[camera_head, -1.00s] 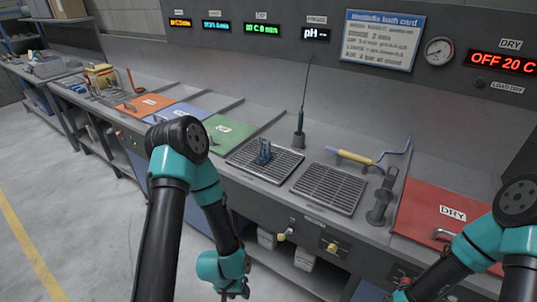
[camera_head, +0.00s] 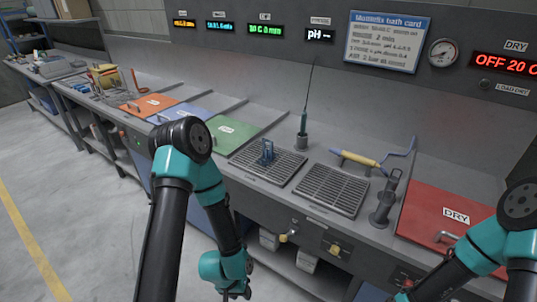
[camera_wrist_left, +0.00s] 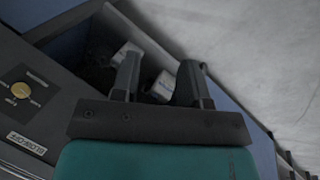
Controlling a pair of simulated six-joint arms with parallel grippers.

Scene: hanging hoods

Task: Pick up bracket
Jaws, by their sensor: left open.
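A small blue bracket-like piece (camera_head: 267,152) stands upright on the left metal grate (camera_head: 250,164) of the bench. I take it to be the bracket. My left gripper (camera_head: 236,293) hangs low in front of the bench, well below and nearer than the blue piece. In the left wrist view its two fingers (camera_wrist_left: 158,82) are apart with nothing held between them. The bracket does not show in that view. My right arm comes in at the lower right, and its gripper is cut off by the bottom edge.
A second grate (camera_head: 330,191) lies to the right, then a dark upright fixture (camera_head: 385,203) and a red DRY lid (camera_head: 447,213). A yellow-handled tool (camera_head: 357,158) and a probe on a stand (camera_head: 302,138) are behind. A green lid (camera_head: 226,133) is left. The bench front edge stands before my left gripper.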

